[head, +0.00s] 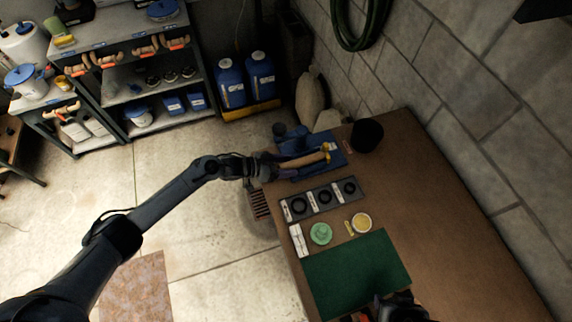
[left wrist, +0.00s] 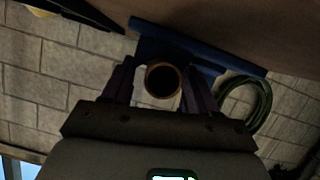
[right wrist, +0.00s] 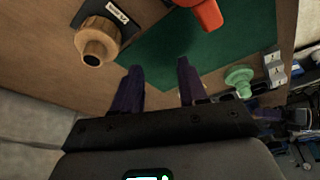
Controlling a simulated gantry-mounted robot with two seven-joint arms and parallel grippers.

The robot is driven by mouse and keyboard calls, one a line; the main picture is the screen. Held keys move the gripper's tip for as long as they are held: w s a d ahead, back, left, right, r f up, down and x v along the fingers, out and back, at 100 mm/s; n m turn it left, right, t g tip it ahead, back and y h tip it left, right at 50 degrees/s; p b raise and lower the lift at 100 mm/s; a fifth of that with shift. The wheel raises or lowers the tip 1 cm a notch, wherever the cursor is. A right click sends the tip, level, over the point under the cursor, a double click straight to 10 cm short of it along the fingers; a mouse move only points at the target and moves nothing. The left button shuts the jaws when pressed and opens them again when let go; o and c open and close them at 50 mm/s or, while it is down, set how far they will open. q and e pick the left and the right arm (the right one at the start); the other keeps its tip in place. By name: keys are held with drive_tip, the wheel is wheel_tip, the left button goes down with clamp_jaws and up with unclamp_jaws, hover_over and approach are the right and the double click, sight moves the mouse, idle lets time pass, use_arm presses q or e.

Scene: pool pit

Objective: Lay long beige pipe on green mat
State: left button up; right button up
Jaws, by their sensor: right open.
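The long beige pipe (head: 303,160) with a brass-coloured end lies across the blue stand (head: 332,146) at the bench's far end. My left gripper (head: 268,167) is at the pipe's left end. In the left wrist view the pipe's open round end (left wrist: 163,80) sits between my left fingers (left wrist: 158,88); whether they press on it is unclear. The green mat (head: 355,270) lies flat near the bench's left edge, with no pipe on it. My right gripper (head: 392,308) is at the mat's near edge, open and empty; its fingers (right wrist: 160,68) show against the mat (right wrist: 180,50).
A black cup (head: 367,135) stands beside the stand. A red object (right wrist: 208,12) is close to my right gripper.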

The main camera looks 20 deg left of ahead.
use_arm(q)
drive_tip(key=shift+a, duration=0.15)
use_arm(e)
drive_tip(key=shift+a, duration=0.1)
